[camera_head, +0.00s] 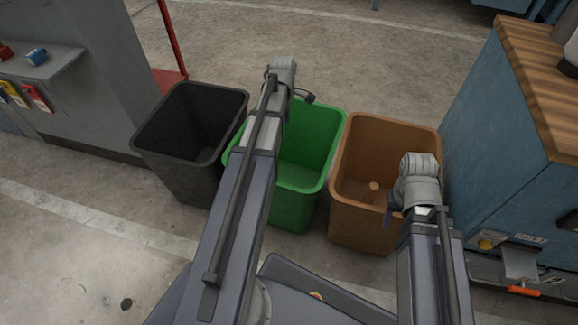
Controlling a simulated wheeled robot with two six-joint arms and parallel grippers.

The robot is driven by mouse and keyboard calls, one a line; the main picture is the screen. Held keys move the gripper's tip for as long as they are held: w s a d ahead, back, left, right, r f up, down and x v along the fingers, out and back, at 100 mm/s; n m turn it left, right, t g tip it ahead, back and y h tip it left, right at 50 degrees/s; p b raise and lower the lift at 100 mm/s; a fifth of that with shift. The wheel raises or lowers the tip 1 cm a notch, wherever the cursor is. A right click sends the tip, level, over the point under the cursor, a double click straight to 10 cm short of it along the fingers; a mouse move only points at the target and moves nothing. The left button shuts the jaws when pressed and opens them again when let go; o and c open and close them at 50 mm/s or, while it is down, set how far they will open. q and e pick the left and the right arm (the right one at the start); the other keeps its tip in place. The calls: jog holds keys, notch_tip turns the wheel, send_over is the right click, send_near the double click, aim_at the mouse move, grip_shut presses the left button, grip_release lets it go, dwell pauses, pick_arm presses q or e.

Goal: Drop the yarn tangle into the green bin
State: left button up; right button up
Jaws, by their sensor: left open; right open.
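The green bin (296,205) stands on the floor in the middle of a row of three bins. The visible part of its inside looks empty. My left arm crosses over its left part and hides some of it. My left gripper (291,88) is at the far end of that arm, above the bin's back rim, and is open with nothing seen in it. My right gripper (394,213) is mostly hidden under its wrist, over the brown bin, and is open. I cannot make out a yarn tangle.
A black bin (190,185) stands left of the green one. A brown bin (357,225) stands right, with a small tan round thing (374,186) inside. A blue cabinet (490,130) with a wooden top is at right. A grey shelf (40,66) holds small items. Floor behind the bins is clear.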

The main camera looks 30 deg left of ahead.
pick_arm(q)
notch_tip(320, 180, up, 4)
jog(key=p, duration=0.2)
jog(key=shift+p, duration=0.4)
jog(key=shift+f, duration=0.1)
jog(key=s+d+m, duration=0.6)
jog(key=d+m, duration=0.2)
jog(key=d, duration=0.2)
jog(key=s+d+m+y, duration=0.1)
jog(key=s+d+m, duration=0.4)
jog(key=d+m, duration=0.45)
jog(key=s+d+m, duration=0.6)
jog(key=d+m, duration=0.2)
jog(key=d, duration=0.2)
notch_tip(320, 180, up, 36)
jog(key=p, duration=3.6)
jog(key=shift+w+d, duration=0.2)
jog(key=shift+d, duration=0.25)
